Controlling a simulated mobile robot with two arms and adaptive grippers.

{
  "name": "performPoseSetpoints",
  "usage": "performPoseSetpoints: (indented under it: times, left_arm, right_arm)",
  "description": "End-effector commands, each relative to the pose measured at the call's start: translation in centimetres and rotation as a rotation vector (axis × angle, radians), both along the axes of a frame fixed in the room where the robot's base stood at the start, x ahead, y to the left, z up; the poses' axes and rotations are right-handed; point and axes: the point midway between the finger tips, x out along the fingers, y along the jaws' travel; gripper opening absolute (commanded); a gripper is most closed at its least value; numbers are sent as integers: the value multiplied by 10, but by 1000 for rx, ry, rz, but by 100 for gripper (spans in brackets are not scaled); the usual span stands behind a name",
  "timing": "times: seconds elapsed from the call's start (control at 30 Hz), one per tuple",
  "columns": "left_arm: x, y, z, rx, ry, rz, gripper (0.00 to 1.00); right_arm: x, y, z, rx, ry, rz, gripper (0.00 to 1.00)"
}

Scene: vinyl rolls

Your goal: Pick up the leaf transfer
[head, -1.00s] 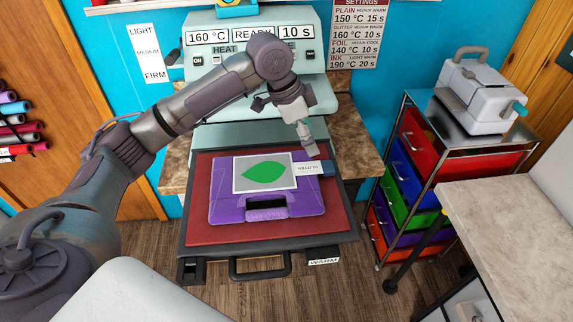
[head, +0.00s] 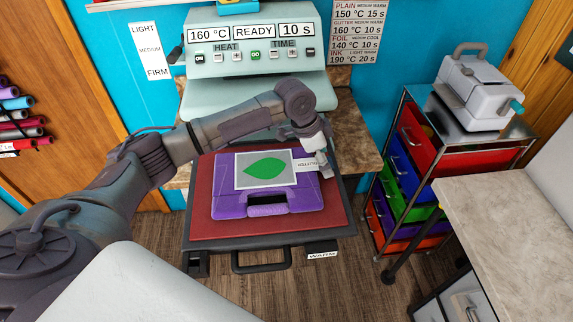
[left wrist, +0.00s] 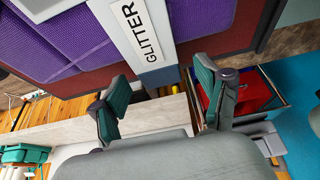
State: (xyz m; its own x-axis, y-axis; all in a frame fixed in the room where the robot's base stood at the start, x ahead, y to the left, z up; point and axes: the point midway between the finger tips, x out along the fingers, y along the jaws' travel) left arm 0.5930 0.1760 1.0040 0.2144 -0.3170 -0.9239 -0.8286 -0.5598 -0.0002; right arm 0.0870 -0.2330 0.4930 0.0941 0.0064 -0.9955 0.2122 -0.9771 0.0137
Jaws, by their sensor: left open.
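The leaf transfer is a light grey sheet with a green leaf (head: 266,168). It lies flat on a purple folded item (head: 232,203) on the red press bed (head: 205,230) in the head view. A label tab reading GLITTER (left wrist: 140,32) sticks out from its right side. My left gripper (head: 322,172) is at the tab's right end in the head view. In the left wrist view my left gripper (left wrist: 160,95) is open, its two fingers on either side of the tab's blue-grey end. I cannot tell whether they touch it. My right gripper is not in view.
The heat press panel (head: 254,45) reads 160 °C, READY, 10 s behind the bed. A coloured drawer cart (head: 425,170) with a grey machine (head: 482,95) stands at right, beside a pale counter (head: 510,215). A handle (head: 262,262) juts from the bed's front.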

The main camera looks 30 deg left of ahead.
Motion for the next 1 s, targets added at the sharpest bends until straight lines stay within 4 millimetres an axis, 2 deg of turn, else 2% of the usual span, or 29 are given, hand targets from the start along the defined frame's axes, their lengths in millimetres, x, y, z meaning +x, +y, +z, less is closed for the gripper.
performPoseSetpoints:
  times: [0.07,0.37,0.77,0.87,1.0]
  left_arm:
    - [0,0,0,0,0,0,72]
    - [0,0,0,0,0,0,22]
    - [1,0,6,0,-2,-1,21]
    - [1,0,16,0,-3,-1,21]
    - [1,0,39,-1,-5,-1,21]
  right_arm:
    - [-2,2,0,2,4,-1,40]
    - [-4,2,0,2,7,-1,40]
    - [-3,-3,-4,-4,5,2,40]
    - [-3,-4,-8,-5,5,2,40]
    - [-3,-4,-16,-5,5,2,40]
